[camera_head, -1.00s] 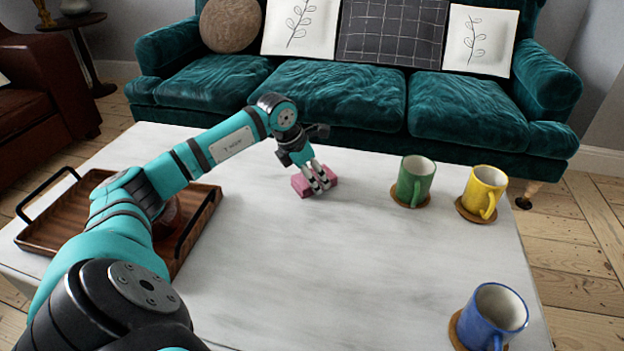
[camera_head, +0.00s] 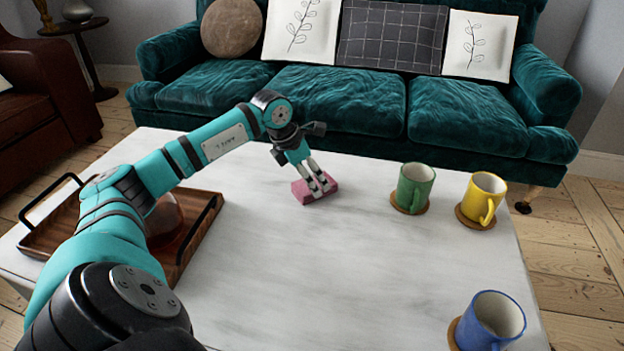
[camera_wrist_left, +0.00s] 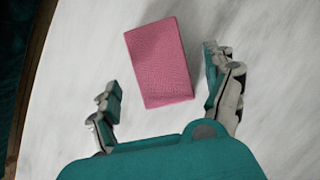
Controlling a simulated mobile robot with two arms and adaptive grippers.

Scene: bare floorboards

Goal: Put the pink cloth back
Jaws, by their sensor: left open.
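The pink cloth (camera_head: 322,191) is a small folded block lying on the white marble table near its far edge. It also shows in the left wrist view (camera_wrist_left: 159,62), lying flat and slightly turned. My left gripper (camera_head: 318,182) is just above it, pointing down, with its fingers in front of part of the cloth. In the left wrist view the fingers (camera_wrist_left: 165,92) are spread wide, and the cloth lies ahead of them, roughly between their lines. No finger visibly grips it. My right gripper is not in view.
A wooden tray (camera_head: 60,236) with a glass vessel (camera_head: 165,222) stands at left under my arm. A green mug (camera_head: 413,188), a yellow mug (camera_head: 482,199) and a blue mug (camera_head: 490,321) stand on coasters at right. The table's middle is clear.

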